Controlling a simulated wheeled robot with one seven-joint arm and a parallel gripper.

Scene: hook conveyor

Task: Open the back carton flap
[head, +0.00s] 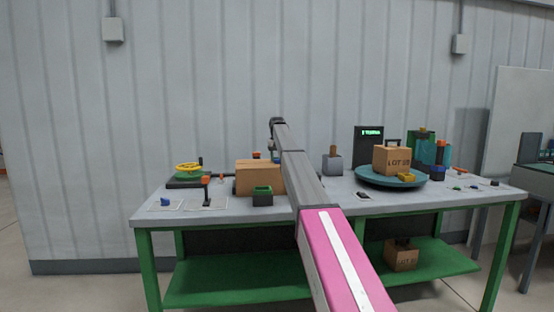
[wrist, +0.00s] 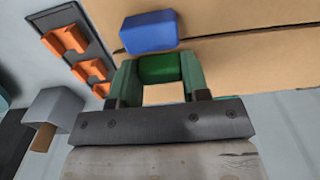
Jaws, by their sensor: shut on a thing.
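The cardboard carton (head: 259,176) stands on the bench, left of my arm in the head view. In the wrist view its tan top (wrist: 250,60) fills the upper right, with a dark seam between two panels. A blue tab (wrist: 148,32) sits at the seam. A green tab (wrist: 160,68) lies just below it. My gripper (wrist: 160,78) is shut on the green tab, one green finger at each side. In the head view my arm hides the gripper and part of the carton. How far either flap is raised cannot be told.
A dark rack with orange hooks (wrist: 65,39) and a grey block with a wooden handle (wrist: 52,107) lie left of the carton in the wrist view. A black-and-green bin (head: 262,197) stands in front of it. A round turntable (head: 380,180) holds a "LOT" box (head: 392,160).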

